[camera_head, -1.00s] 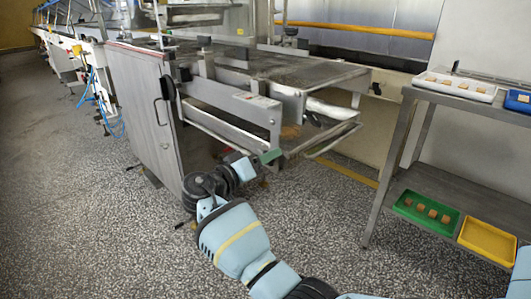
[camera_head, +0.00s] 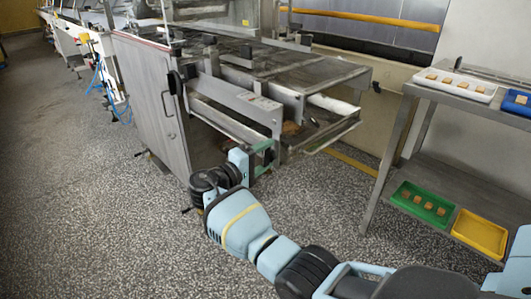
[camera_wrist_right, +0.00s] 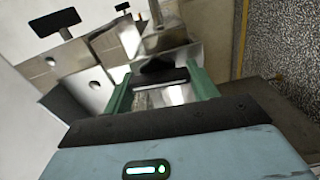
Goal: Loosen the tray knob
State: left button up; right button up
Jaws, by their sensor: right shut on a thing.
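My right gripper (camera_head: 264,157) reaches the near corner of the steel machine, at the front end of the side rail, below the mesh belt (camera_head: 310,72). Its green fingers also show in the right wrist view (camera_wrist_right: 162,88), one on each side of the dark tray knob (camera_wrist_right: 160,68). The gripper is shut on the knob. In the head view the knob is hidden by the fingers and I cannot make it out. The tray (camera_head: 335,132) sits under the belt at the machine's open end. My left gripper is not in view.
A steel shelf table (camera_head: 392,150) stands at the right with a white tray (camera_head: 455,86) on top and a green tray (camera_head: 424,203) and yellow tray (camera_head: 480,233) below. A cabinet door (camera_head: 150,100) is left of the gripper. The speckled floor in front is clear.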

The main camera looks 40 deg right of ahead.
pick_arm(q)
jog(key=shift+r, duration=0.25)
pick_arm(e)
jog(key=shift+n, duration=0.4)
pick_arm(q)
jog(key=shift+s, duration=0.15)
pick_arm(e)
jog(key=o, duration=1)
jog(key=shift+c, duration=0.2)
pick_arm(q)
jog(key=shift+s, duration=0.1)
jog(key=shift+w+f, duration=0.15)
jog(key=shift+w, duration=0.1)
pick_arm(e)
jog(key=a, duration=0.7)
jog(key=shift+s+a, duration=0.3)
jog(key=shift+a, duration=0.1)
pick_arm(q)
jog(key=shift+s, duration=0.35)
